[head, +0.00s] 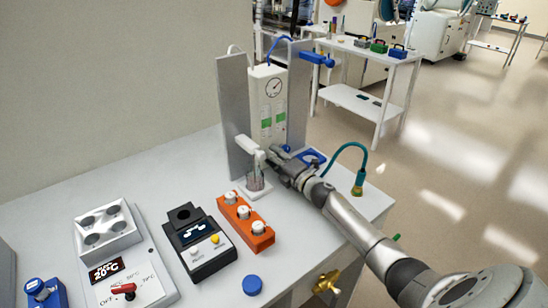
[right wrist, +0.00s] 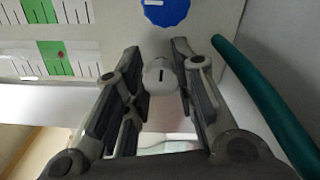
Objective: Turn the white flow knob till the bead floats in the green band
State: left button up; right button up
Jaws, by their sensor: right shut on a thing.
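The white flow knob (right wrist: 160,77), round with a dark slot, sits between the fingers of my right gripper (right wrist: 158,85) in the right wrist view. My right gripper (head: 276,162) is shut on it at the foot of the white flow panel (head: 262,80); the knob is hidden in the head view. Two scaled tubes with green bands (head: 266,123) show on the panel. In the right wrist view a small red bead (right wrist: 60,54) lies within the green band of the nearer tube. No bead is clear in the other tube's band (right wrist: 42,14). My left gripper is not in view.
A blue knob (right wrist: 166,10) is close beside the white one. A teal hose (right wrist: 262,95) runs along the right.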

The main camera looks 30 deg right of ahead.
jog(key=shift+f, duration=0.1)
jog(key=o, duration=0.7)
jog(key=shift+o, duration=0.2)
jog(key=shift+s, duration=0.15)
jog(key=shift+s+d, duration=0.15)
jog(key=shift+s, duration=1.7)
jog(key=shift+s+d, duration=0.15)
jog(key=shift+s, duration=1.65)
